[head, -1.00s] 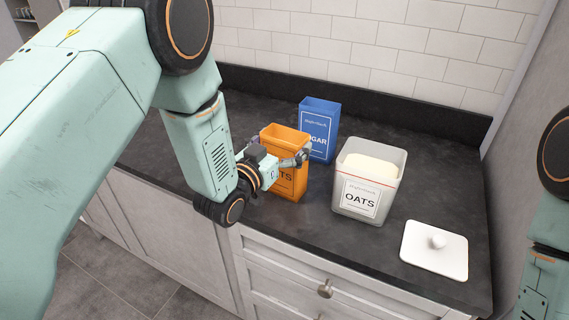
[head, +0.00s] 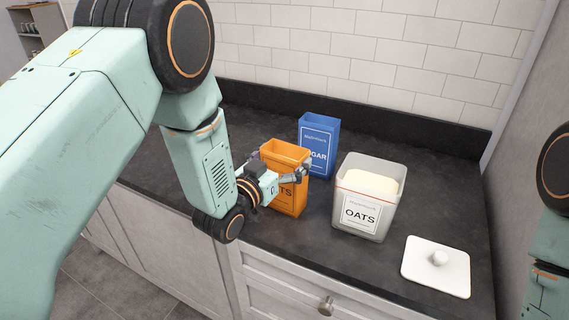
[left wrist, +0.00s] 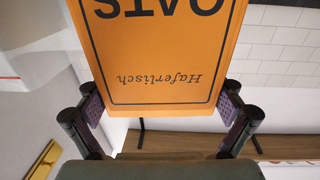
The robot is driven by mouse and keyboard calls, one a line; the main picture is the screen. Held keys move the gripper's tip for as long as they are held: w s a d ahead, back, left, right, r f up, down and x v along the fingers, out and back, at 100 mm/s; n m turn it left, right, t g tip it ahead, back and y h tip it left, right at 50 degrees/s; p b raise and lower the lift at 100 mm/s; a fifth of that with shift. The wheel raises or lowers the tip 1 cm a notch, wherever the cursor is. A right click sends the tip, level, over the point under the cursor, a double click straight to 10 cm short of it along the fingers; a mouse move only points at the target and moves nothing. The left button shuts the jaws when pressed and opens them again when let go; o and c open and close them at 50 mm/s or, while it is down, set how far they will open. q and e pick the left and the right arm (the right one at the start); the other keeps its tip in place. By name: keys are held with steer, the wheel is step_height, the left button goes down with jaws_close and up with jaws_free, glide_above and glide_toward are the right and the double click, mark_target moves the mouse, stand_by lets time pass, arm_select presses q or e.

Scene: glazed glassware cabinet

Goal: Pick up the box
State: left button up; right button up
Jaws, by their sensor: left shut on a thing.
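An orange box (head: 288,197) lettered OATS, open at the top, stands upright on the dark counter. My left gripper (head: 294,174) is shut on it, with a finger against each side. In the left wrist view the box (left wrist: 160,55) fills the upper middle, its lettering upside down, between the two dark finger pads of the left gripper (left wrist: 160,118). My right gripper is out of view.
A pale canister (head: 365,212) labelled OATS, with pale contents, stands right of the boxes. Its white knobbed lid (head: 437,272) lies on the counter at the front right. A tiled wall (head: 390,50) closes the back. The counter (head: 160,160) left of my arm is clear.

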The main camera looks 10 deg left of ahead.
arm_select(q)
steer(key=shift+r, duration=4.9)
